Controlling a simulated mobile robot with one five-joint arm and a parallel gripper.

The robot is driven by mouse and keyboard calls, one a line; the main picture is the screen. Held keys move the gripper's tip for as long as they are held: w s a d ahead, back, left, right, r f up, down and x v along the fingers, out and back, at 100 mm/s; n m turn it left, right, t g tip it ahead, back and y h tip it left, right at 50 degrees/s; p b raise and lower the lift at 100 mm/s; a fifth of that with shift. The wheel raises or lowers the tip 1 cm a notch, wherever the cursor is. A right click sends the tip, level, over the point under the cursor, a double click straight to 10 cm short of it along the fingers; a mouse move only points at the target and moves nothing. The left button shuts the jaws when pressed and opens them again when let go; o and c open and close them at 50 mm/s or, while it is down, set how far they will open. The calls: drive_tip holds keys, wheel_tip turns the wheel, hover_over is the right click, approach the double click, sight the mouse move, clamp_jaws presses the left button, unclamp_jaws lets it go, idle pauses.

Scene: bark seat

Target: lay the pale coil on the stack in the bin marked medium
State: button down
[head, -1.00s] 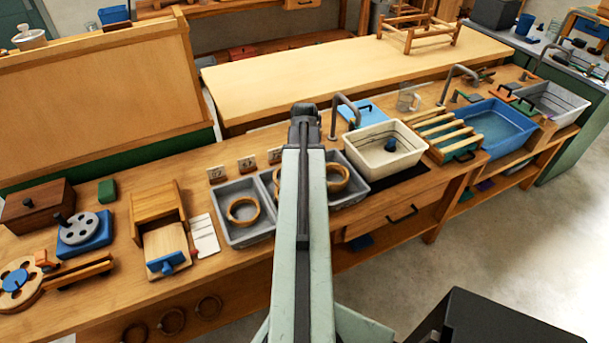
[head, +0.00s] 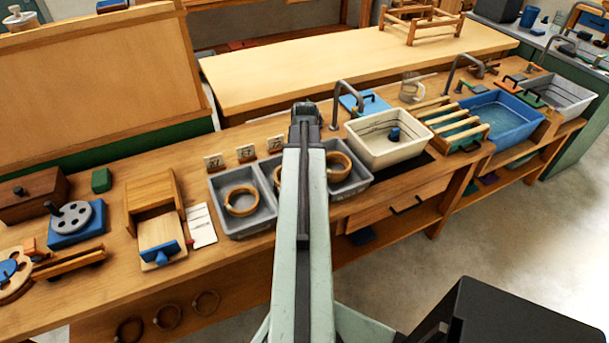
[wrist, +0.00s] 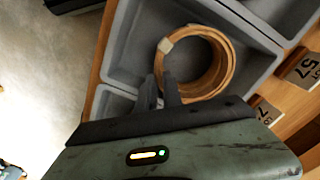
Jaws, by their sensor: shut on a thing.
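In the wrist view a pale tan coil (wrist: 226,62) with a lighter band shows over a grey bin, round layers one within another. My gripper (wrist: 165,84) has its dark fingers at the coil's near edge and is shut on it. How far the coil stands above the stack cannot be told. In the head view my arm hides the gripper and much of the middle bin (head: 262,168); a bit of a coil shows there. The left bin (head: 235,229) holds a coil (head: 241,201), and a coil (head: 341,164) shows at the right bin (head: 352,184).
Number cards stand behind the bins; one reads 57 (wrist: 303,69) in the wrist view. A white basin (head: 390,150) is right of the bins. Several rings hang on the bench front below.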

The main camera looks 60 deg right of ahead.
drive_tip(key=shift+f+b, duration=0.35)
idle(0.3)
drive_tip(key=c, duration=1.1)
unclamp_jaws()
wheel_tip(320, 180, up, 7)
drive_tip(key=p, duration=0.7)
drive_tip(key=shift+s+r, duration=0.1)
drive_tip(key=shift+r, duration=0.05)
